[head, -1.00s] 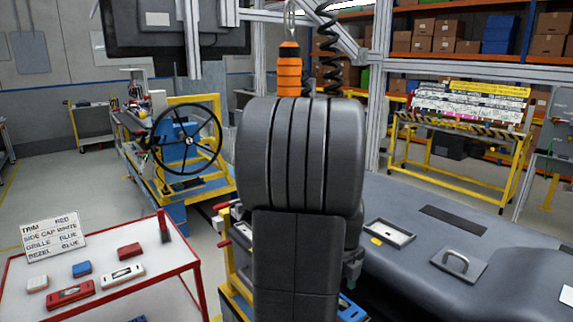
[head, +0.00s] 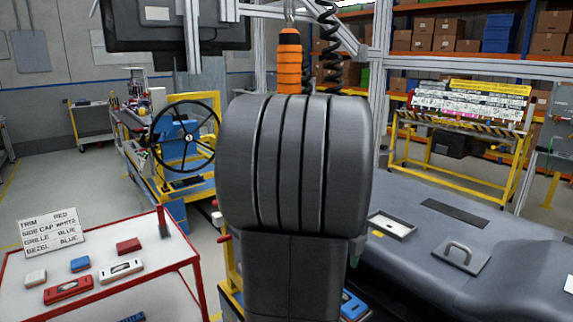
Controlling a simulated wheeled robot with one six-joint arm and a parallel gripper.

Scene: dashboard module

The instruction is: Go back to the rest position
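My own dark grey arm fills the middle of the head view, upright and close to the camera. My gripper is not visible; the arm links hide whatever lies behind them. The grey dashboard module (head: 520,255) lies to the right, partly covered by the arm at its left end. It has a recessed tray opening (head: 392,224) and a panel with a handle (head: 462,253) on its top.
A red-edged white table (head: 150,282) at the left holds several red, blue and white parts and a sign (head: 50,232). An orange tool (head: 289,62) hangs behind my arm beside a black coiled cable (head: 331,50). A yellow rack (head: 455,145) stands at back right.

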